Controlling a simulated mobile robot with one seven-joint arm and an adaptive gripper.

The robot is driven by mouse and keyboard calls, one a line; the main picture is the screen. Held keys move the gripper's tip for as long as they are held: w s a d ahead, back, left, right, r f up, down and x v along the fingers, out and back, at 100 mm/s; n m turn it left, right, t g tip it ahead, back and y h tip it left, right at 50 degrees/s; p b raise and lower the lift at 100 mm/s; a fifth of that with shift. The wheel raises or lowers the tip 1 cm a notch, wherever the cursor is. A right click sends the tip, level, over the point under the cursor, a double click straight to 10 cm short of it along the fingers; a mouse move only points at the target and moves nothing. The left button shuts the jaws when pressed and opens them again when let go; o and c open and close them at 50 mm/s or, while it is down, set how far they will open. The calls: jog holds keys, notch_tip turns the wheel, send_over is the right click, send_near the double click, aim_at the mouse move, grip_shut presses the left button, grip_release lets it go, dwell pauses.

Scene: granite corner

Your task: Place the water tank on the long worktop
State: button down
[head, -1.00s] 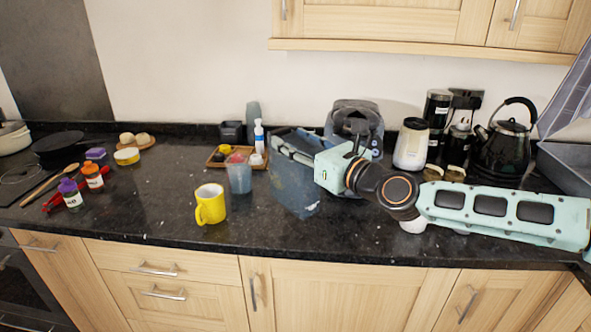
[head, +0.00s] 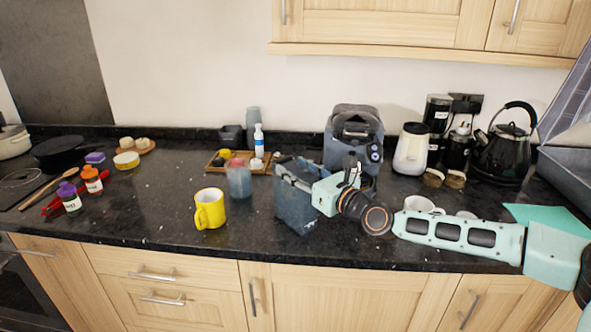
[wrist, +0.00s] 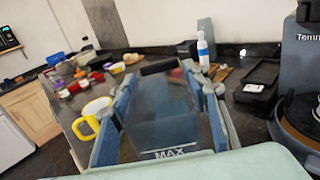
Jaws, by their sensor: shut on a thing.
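The water tank (head: 297,208) is a translucent blue-grey box, held roughly upright over the front part of the long worktop (head: 150,215). My gripper (head: 299,178) is shut on the tank near its top. In the wrist view the tank (wrist: 165,122) sits between my two fingers, with a MAX mark on its near wall. I cannot tell whether its base touches the black stone top.
A yellow mug (head: 210,209) and a clear cup (head: 239,181) stand left of the tank. A wooden tray (head: 214,162) with small items is behind. A grey coffee machine (head: 353,135) stands behind my gripper. White cups (head: 418,204) are close to my arm.

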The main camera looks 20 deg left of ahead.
aim_at(312, 179)
jog(key=shift+r, duration=0.1)
jog(key=c, duration=1.1)
grip_release()
jog(key=shift+f, duration=0.2)
jog(key=shift+r, duration=0.15)
jog(key=shift+d, duration=0.15)
jog(key=v, duration=1.1)
jog(key=shift+s+d+b, duration=0.3)
jog(key=shift+s, duration=0.05)
jog(key=shift+a, duration=0.1)
